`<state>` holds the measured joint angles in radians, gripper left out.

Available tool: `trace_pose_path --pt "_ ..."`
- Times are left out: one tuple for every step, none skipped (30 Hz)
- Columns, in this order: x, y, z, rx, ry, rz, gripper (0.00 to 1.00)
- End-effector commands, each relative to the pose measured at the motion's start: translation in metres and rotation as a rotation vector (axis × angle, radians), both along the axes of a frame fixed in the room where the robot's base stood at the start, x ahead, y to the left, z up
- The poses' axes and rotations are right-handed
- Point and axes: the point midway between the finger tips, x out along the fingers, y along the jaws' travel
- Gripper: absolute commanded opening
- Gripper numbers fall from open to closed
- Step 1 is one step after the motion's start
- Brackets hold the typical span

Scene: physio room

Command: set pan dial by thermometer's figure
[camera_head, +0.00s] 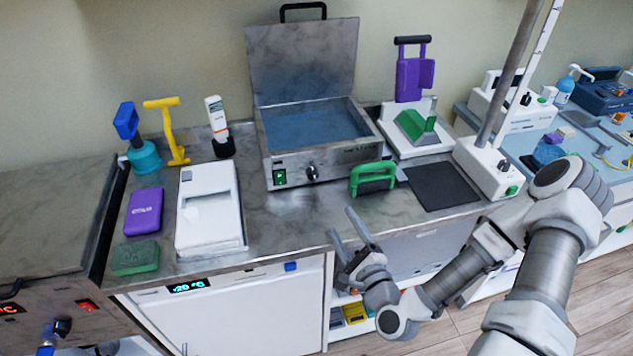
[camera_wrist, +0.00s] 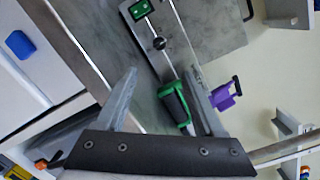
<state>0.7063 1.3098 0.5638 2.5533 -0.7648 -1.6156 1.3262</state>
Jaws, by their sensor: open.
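The pan is a steel bath (camera_head: 357,152) with its lid (camera_head: 305,62) raised and bluish content inside. Its black dial (camera_head: 312,173) sits on the front panel, right of a lit green switch (camera_head: 280,177). The dial also shows in the wrist view (camera_wrist: 159,43); its setting is too small to read. A white handheld device (camera_head: 216,115) in a black stand, left of the pan, may be the thermometer; no figure on it is readable. My gripper (camera_head: 341,222) is open and empty, in front of the counter's edge, below and right of the dial and apart from it.
A green-handled tool (camera_head: 373,178) stands just right of the dial, near my fingers in the wrist view (camera_wrist: 178,105). A dark mat (camera_head: 440,186) lies beside it. A white tray (camera_head: 208,225) stands left. The freezer display (camera_head: 188,286) below appears to read -20 °C.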

Motion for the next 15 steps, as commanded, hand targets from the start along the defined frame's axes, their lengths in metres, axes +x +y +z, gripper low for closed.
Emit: trace_pose_path --pt "0.004 0.002 -0.005 -0.002 -0.005 0.001 0.7" --pt "0.007 0.003 -0.005 -0.002 -0.005 0.001 0.7" --pt "0.01 0.004 -0.005 -0.003 -0.006 0.002 0.7" --pt "0.012 0.005 -0.006 -0.004 -0.004 0.002 0.7" --pt "0.015 0.007 -0.005 -0.002 -0.005 0.002 0.7" --pt "0.017 0.008 -0.005 -0.003 -0.004 0.002 0.7" --pt "0.022 0.011 -0.003 -0.003 -0.005 0.004 0.7" --pt "0.03 0.014 -0.002 -0.005 -0.007 0.003 0.7" --pt "0.038 0.018 -0.001 -0.004 -0.007 0.004 0.7" --pt "0.044 0.02 -0.001 -0.003 -0.006 0.004 0.7" --pt "0.048 0.021 -0.003 -0.002 -0.005 0.001 0.7" --pt "0.048 0.019 -0.005 -0.003 -0.004 -0.001 0.7" --pt "0.05 0.019 -0.005 -0.001 -0.005 -0.001 0.7" --pt "0.051 0.019 -0.005 -0.001 -0.005 -0.001 0.7" --pt "0.053 0.019 -0.004 -0.001 -0.006 -0.003 0.7"
